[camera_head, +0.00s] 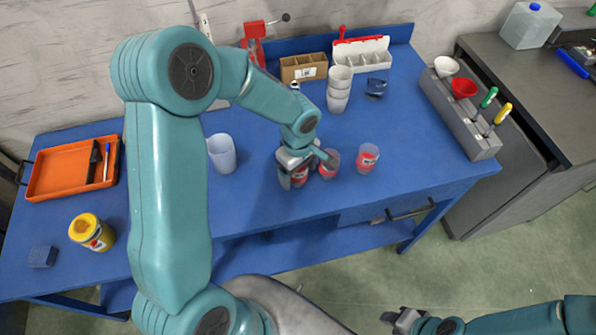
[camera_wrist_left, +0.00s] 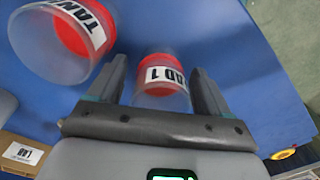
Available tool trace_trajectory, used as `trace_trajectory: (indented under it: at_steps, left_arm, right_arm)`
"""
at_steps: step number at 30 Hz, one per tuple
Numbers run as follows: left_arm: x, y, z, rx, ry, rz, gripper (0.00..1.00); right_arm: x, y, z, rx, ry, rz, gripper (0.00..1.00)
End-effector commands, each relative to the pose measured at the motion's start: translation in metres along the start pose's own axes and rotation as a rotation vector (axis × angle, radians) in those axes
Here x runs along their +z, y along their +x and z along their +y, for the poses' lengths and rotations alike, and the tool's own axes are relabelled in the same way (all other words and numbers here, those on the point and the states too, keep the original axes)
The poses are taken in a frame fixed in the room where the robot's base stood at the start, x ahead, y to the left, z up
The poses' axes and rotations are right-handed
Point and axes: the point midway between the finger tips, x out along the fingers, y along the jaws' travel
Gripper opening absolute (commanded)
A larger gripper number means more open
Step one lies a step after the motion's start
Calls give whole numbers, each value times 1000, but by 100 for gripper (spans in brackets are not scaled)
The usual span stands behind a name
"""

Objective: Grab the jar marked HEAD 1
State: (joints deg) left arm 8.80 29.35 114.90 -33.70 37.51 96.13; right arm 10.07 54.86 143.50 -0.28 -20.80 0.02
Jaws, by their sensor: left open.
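In the left wrist view, a clear jar with red contents and a white label (camera_wrist_left: 162,75) sits between my open left fingers (camera_wrist_left: 155,88). The label's visible part reads "AD 1"; its start is hidden. A second clear jar, labelled "TAN…" (camera_wrist_left: 68,38), stands just left of the fingers. My right gripper (camera_head: 400,319) is at the bottom edge, away from the table.

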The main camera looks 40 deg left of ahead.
Motion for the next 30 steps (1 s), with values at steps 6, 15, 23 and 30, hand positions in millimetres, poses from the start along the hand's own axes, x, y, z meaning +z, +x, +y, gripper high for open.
trace_trajectory:
  at_steps: [6,15,23,30]
  left_arm:
    - [0,0,0,0,0,0,50]
    - [0,0,0,-1,0,0,22]
    - [0,-4,0,0,-1,1,22]
    - [-1,-39,2,7,0,3,22]
  right_arm:
    - [0,0,0,0,0,0,38]
    - [0,0,0,0,0,0,38]
    - [0,1,0,0,0,0,38]
    - [0,3,1,0,0,0,38]
